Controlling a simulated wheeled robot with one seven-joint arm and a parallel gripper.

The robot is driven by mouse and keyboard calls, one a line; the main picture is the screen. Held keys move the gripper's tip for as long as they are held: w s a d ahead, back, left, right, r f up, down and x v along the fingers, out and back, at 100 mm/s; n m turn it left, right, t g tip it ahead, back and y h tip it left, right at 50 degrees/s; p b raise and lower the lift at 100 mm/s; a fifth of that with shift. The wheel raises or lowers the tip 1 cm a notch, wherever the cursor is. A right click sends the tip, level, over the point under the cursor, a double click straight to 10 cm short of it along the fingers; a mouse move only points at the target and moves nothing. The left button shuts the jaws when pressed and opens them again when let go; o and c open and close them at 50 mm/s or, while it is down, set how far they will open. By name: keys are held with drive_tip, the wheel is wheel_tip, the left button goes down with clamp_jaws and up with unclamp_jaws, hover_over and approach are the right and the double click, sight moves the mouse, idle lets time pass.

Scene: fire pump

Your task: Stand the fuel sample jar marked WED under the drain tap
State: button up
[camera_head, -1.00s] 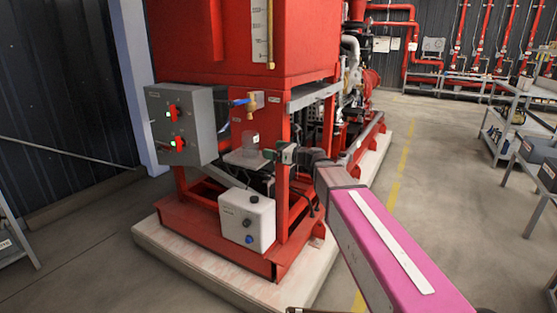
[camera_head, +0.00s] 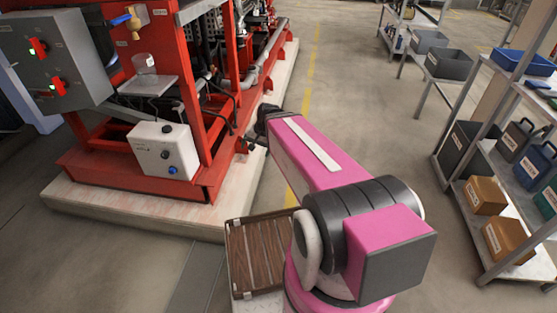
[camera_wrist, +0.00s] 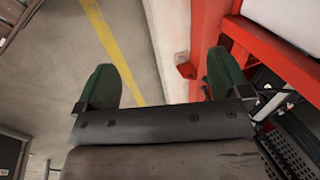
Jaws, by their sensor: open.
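A clear jar with a white label (camera_head: 144,63) stands upright on a small grey shelf (camera_head: 150,85) on the red pump frame. Its marking is too small to read. The drain tap (camera_head: 134,22), brass with a blue handle, is just above and left of the jar. My gripper (camera_wrist: 165,85) is open and empty in the wrist view, its two green fingers apart over the floor and the red frame's edge. In the head view my arm reaches toward the frame, with its end low and right of the jar, well apart from it.
A grey control box (camera_head: 50,62) with red switches is left of the tap. A white box (camera_head: 163,150) sits below the shelf. A shelving rack with bins (camera_head: 484,195) stands at right. The floor with the yellow line (camera_head: 310,70) is clear.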

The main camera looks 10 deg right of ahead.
drive_tip(key=s+d+f+n+g+h, duration=0.1)
drive_tip(key=s+d+f+n+h, duration=0.2)
drive_tip(key=d, duration=0.5)
drive_tip(key=shift+s+f+n+h, duration=0.15)
drive_tip(key=shift+s+n+h, duration=0.15)
drive_tip(key=shift+s+n, duration=0.6)
drive_tip(key=shift+s+m, duration=0.25)
drive_tip(key=shift+m, duration=0.05)
idle(0.7)
